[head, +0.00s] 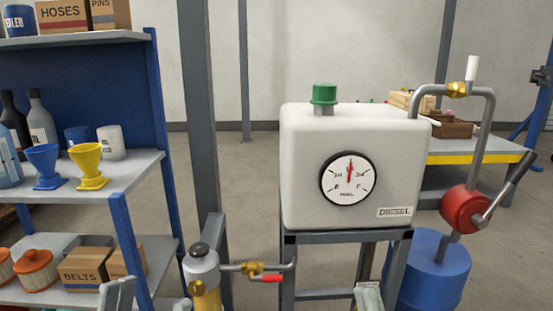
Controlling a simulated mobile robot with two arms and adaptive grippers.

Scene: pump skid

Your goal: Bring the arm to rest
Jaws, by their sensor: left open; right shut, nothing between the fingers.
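My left gripper (117,294) shows only its fingertips at the bottom edge, in front of the lower shelf. They are apart, with nothing seen between them. My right gripper (368,296) shows its fingertips at the bottom edge, in front of the tank stand. Its fingers are together and hold nothing. The rest of both arms is out of view below.
A white diesel tank (300,210) with a gauge and green cap stands on a grey frame (340,237). A filter with a brass, red-handled valve (255,268) is left of it. A blue drum (435,265) with a red hand pump (465,208) stands right. Shelves (145,170) fill the left.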

